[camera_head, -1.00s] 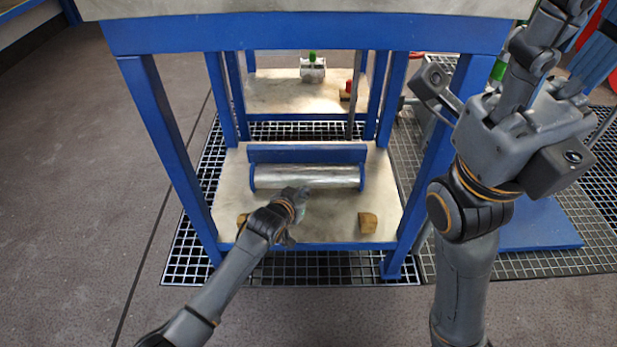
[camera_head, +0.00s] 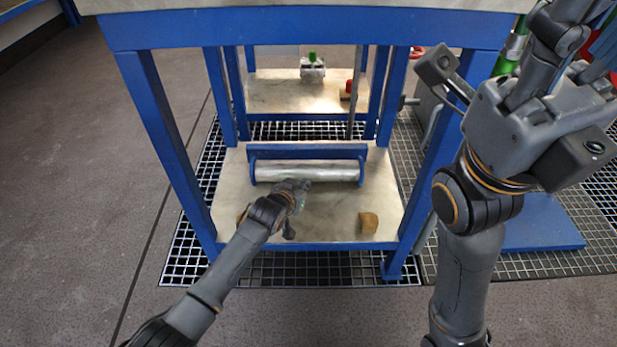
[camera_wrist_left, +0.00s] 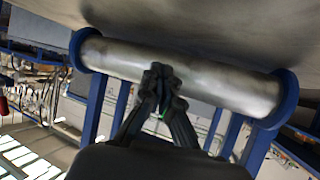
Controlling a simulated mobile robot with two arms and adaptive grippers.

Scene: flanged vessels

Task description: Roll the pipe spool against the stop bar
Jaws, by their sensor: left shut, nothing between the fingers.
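The pipe spool (camera_head: 305,172), a silvery pipe with a blue flange at each end, lies on the pale lower shelf of the blue frame. The blue stop bar (camera_head: 307,152) runs behind it, parallel. The spool's flanges look close to the bar, but I cannot tell whether they touch. My left gripper (camera_head: 303,187) is at the spool's near side, around its middle. In the left wrist view its shut, empty fingertips (camera_wrist_left: 162,76) overlap the pipe (camera_wrist_left: 215,84) between the flanges; contact is unclear. My right arm is raised at the right; its finger state is unclear.
A wooden block (camera_head: 368,223) sits on the shelf's front right; another (camera_head: 241,216) is partly behind my left arm. Blue legs (camera_head: 165,150) stand at both sides, and a table top (camera_head: 300,6) is above. A farther shelf (camera_head: 275,95) holds small objects.

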